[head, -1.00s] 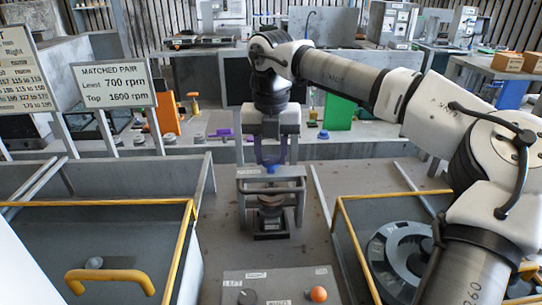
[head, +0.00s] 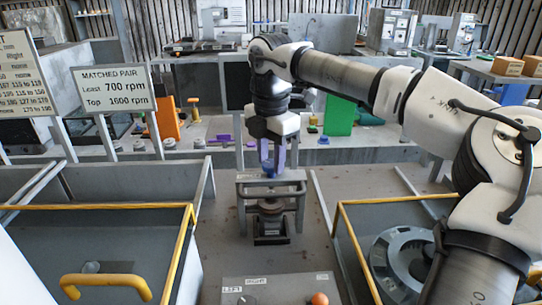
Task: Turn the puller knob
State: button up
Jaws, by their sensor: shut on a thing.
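The puller (head: 243,190) is a grey metal frame standing on the bench in the middle of the head view, with a round brown and dark part (head: 271,207) inside it. Its small blue knob (head: 269,173) is on top of the frame and mostly hidden by my fingers. My gripper (head: 271,166) points straight down from above, its bluish fingers shut on the knob. The fingers are seen partly edge-on, so the knob's exact angle cannot be told.
Yellow-railed bays stand left (head: 110,207) and right (head: 345,225); the right one holds a grey round housing (head: 395,255). A control box (head: 280,288) with an orange button is in front. A sign (head: 115,88) reads "MATCHED PAIR". A green block (head: 339,115) stands behind.

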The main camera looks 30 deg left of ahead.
aim_at(271, 164)
jog(key=shift+m, duration=0.5)
jog(key=o, duration=1)
jog(key=shift+r, duration=0.15)
notch_tip(271, 164, up, 14)
jog(key=shift+f+p, duration=0.2)
jog(key=shift+p, duration=0.1)
jog(key=shift+f, duration=0.1)
